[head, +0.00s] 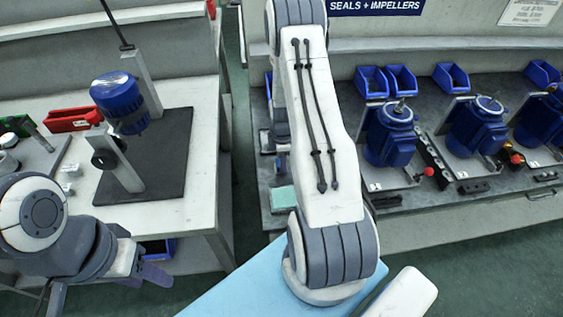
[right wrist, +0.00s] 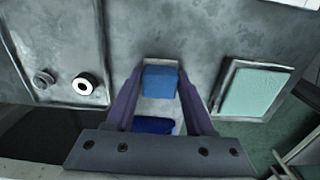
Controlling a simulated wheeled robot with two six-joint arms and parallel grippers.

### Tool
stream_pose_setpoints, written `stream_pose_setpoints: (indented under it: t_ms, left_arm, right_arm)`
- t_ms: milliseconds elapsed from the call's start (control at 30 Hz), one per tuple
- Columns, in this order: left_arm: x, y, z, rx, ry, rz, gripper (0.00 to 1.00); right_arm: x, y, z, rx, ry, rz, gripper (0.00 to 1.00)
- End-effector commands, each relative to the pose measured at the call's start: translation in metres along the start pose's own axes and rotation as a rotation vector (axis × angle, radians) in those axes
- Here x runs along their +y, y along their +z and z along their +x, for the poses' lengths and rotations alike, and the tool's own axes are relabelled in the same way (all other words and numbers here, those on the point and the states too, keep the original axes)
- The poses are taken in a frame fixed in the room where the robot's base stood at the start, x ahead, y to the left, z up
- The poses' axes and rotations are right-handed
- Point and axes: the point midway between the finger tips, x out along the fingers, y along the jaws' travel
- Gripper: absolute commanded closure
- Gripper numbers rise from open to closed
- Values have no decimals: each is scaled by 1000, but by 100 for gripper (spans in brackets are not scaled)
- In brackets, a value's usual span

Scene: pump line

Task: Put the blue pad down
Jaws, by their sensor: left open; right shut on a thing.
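The blue pad (right wrist: 160,84) is between the fingertips of my right gripper (right wrist: 160,73) in the right wrist view. The gripper is shut on it, over or at the grey worktop. A pale surface shows around and below the pad; I cannot tell whether the pad touches it. In the head view my right arm hides the pad and most of that gripper. My left gripper (head: 147,270) is open and empty, low at the left beside the left bench.
A green pad (right wrist: 254,92) lies in a shallow tray right of my right gripper. A plate with two ring-like parts (right wrist: 82,86) is on the left. A dark blue object (right wrist: 153,126) shows between the fingers. Several blue pumps (head: 390,134) and bins (head: 371,81) stand along the right bench.

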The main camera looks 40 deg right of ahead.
Motion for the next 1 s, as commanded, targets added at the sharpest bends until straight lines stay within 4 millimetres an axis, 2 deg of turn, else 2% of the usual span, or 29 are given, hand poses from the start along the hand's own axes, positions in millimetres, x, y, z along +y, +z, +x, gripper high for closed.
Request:
stream_pose_setpoints:
  t_ms: [133, 167, 200, 233, 533, 667, 767, 1000]
  left_arm:
    - [0, 0, 4, 0, 0, 0, 50]
    - [0, 0, 3, 0, 0, 0, 50]
    - [0, 0, 2, 0, 0, 0, 50]
    - [0, 0, 2, 0, 0, 0, 50]
    - [0, 0, 2, 0, 0, 0, 50]
    - [0, 0, 1, 0, 0, 0, 50]
    - [0, 0, 3, 0, 0, 0, 50]
    - [0, 0, 7, 0, 0, 0, 50]
  right_arm:
    - [0, 0, 4, 0, 0, 0, 100]
    - [0, 0, 3, 0, 0, 0, 39]
    - [0, 0, 3, 0, 0, 0, 23]
    - [0, 0, 3, 0, 0, 0, 16]
    - [0, 0, 2, 0, 0, 0, 16]
    - [1, 0, -6, 0, 3, 0, 16]
    - [2, 0, -22, 0, 6, 1, 16]
    - [2, 0, -75, 0, 7, 1, 16]
